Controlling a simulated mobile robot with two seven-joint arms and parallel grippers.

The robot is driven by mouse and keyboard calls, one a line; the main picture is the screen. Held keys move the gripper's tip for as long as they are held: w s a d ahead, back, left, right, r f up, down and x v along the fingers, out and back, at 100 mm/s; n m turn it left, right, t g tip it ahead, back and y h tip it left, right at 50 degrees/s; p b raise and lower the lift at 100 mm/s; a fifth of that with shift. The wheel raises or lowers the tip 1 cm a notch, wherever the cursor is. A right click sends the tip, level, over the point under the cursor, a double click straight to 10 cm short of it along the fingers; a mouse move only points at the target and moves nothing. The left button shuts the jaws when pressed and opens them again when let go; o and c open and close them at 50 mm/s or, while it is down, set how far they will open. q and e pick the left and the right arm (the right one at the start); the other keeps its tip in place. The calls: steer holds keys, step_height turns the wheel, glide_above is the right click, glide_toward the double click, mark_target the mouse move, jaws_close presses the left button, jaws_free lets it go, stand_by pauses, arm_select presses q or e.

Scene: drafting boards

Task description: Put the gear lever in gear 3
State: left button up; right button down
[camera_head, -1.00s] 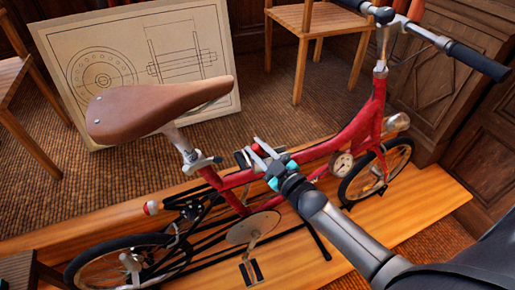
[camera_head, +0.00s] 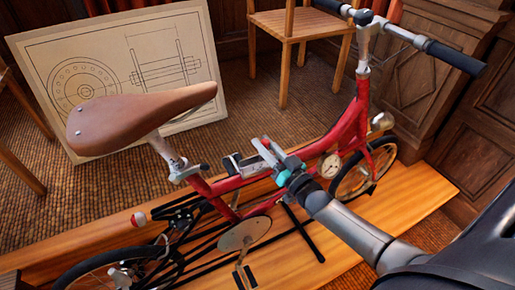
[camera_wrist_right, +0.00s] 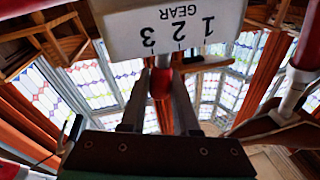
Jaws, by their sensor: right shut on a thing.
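The red bicycle (camera_head: 222,186) stands on a wooden platform. The gear unit (camera_head: 236,163) sits on its frame, below and ahead of the brown saddle. In the right wrist view its white plate (camera_wrist_right: 170,22) reads GEAR 1 2 3, upside down. The lever's red knob (camera_wrist_right: 161,84) is between the fingers of my right gripper (camera_wrist_right: 160,102), which is shut on it. The lever appears between the 3 and 2 marks, nearer 3; its exact setting is unclear. My right gripper also shows in the head view (camera_head: 264,150). My left gripper is out of view.
The brown saddle (camera_head: 140,117) overhangs left of the gripper, and the handlebar (camera_head: 420,43) is at the upper right. A drawing board (camera_head: 118,70) leans behind the bicycle. A wooden chair (camera_head: 300,30) stands at the back. The wooden platform (camera_head: 400,210) has bare room at the front right.

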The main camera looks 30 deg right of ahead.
steer(key=shift+d+f+m+t+h+b, duration=0.2)
steer(key=shift+d+m, duration=0.25)
steer(key=shift+m, duration=0.3)
steer(key=shift+d+f+m+t+h+b, duration=0.1)
steer(key=shift+d+f+m+b, duration=0.15)
steer(key=shift+d+m, duration=0.35)
steer(key=shift+m, duration=0.45)
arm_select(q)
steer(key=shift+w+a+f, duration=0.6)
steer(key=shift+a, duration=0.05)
arm_select(e)
steer(key=c, duration=0.9)
jaws_free()
steer(key=shift+o, duration=1.2)
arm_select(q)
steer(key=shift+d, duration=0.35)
arm_select(e)
steer(key=shift+s, duration=0.1)
